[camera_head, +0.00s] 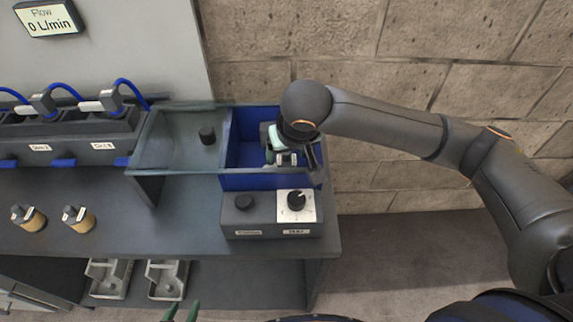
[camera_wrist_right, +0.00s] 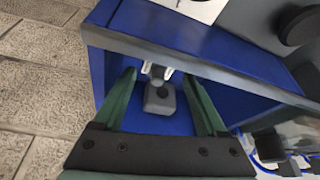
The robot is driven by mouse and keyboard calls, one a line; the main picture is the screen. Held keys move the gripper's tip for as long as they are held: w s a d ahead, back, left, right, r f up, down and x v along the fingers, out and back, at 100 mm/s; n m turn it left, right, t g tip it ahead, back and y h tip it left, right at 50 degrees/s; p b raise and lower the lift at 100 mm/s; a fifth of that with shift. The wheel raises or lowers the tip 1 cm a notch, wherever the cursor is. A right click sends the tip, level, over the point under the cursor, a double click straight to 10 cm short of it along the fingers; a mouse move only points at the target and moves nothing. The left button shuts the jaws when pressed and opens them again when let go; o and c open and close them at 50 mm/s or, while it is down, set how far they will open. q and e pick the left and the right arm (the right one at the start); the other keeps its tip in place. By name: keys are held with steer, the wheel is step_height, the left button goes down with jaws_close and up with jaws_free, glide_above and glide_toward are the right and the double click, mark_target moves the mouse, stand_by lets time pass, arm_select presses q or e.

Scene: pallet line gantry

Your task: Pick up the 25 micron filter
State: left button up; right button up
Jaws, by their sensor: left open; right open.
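My right gripper (camera_head: 280,155) reaches down into an open blue bin (camera_head: 262,182) at the right end of the bench. In the right wrist view my right gripper (camera_wrist_right: 159,76) is open, with its green fingers on either side of a small grey part (camera_wrist_right: 160,100) with a dark round spot and white ends. This part lies inside the bin, and the fingers look apart from it. No micron marking is readable, so I cannot tell whether it is the 25 micron filter. My left gripper (camera_head: 181,312) shows only green fingertips at the bottom edge, open and empty.
A clear lid with a black knob (camera_head: 207,135) is left of the bin. A control box (camera_head: 268,216) with two knobs stands in front. Grey trays (camera_head: 167,278) are below. A display (camera_head: 47,18) reads 0 L/min.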

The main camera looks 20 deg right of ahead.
mark_target(288, 155)
steer(key=x, duration=0.4)
steer(key=shift+w+d+f, duration=0.15)
steer(key=shift+c, duration=0.2)
jaws_close()
